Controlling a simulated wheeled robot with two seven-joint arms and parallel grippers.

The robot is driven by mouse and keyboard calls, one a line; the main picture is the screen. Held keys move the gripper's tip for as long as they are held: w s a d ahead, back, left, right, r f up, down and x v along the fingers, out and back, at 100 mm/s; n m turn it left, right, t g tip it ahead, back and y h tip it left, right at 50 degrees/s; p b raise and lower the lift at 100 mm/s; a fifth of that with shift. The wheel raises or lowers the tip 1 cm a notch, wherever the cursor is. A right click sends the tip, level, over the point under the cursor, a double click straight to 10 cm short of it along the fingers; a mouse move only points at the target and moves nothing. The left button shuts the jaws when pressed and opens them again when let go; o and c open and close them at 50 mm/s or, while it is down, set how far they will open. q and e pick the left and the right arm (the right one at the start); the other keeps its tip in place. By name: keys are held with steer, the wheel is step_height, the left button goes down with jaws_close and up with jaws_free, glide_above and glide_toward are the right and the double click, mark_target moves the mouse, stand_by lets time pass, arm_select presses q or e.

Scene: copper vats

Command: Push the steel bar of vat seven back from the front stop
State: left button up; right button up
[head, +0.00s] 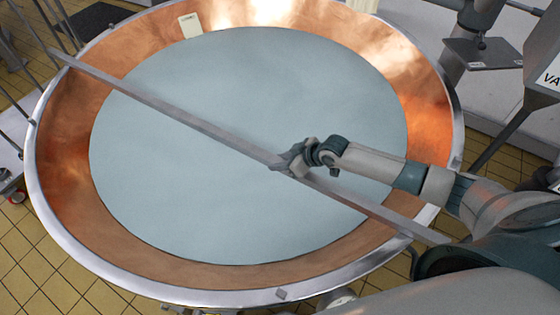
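The steel bar (180,113) lies slantwise across the round copper vat (67,190), from the upper-left rim to the lower-right rim. The vat holds a pale grey-blue liquid (230,95). My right gripper (287,165) is at the bar near its middle, over the liquid, and appears to touch it. Its fingers overlap the bar, so I cannot tell whether they are closed around it. My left gripper is not in view.
A small pale tag (190,25) is on the vat's far inner wall. Steel rails stand at the left edge. A metal plate (482,53) and a partly visible sign (549,75) are at the upper right. Yellow tiled floor (35,265) shows at the lower left.

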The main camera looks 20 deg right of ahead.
steer(key=o, duration=0.4)
steer(key=shift+c, duration=0.2)
